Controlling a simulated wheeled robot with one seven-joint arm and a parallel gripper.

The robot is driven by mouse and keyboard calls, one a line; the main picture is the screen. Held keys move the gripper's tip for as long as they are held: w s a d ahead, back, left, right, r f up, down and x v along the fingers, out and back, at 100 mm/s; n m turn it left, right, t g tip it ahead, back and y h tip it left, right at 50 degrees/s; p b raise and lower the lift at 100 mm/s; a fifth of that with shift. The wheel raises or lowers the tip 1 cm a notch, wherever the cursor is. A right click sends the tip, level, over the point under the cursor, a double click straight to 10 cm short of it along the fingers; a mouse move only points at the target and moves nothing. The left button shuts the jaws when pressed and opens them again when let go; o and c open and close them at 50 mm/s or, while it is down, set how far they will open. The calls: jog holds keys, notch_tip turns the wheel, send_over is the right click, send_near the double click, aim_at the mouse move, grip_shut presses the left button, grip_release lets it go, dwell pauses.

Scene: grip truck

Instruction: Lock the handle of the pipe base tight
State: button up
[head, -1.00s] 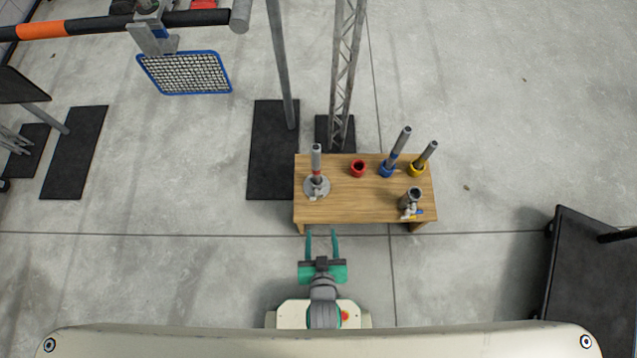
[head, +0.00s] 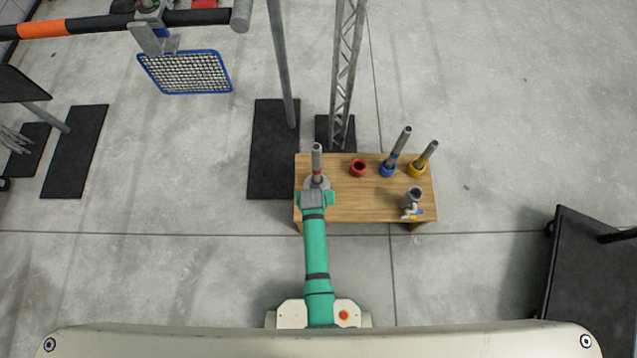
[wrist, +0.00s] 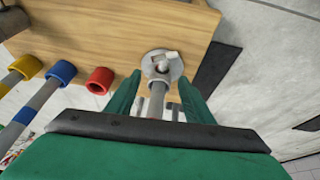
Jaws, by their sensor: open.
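The pipe base is a round grey metal disc (head: 327,182) on the left part of the wooden table. A grey pipe (head: 317,160) with a red band stands in it. The wrist view shows the disc (wrist: 176,70) with a small pale fitting (wrist: 168,56), perhaps the handle, on it and the pipe (wrist: 157,100) rising toward the camera. My gripper (wrist: 159,82) is open and empty, with a green finger on either side of the pipe in that view. I cannot tell whether either finger touches it. In the head view, my gripper (head: 316,196) covers the near part of the base.
The table (head: 360,208) also holds a red ring (head: 358,168), a blue holder (head: 387,170) and a yellow holder (head: 416,169), both with tilted pipes. A grey valve-like fitting (head: 413,197) stands at the near right. A pole (head: 283,70) and a lattice mast (head: 346,75) rise behind.

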jog(key=x, duration=1)
jog(key=shift+f, duration=0.25)
jog(key=c, duration=1)
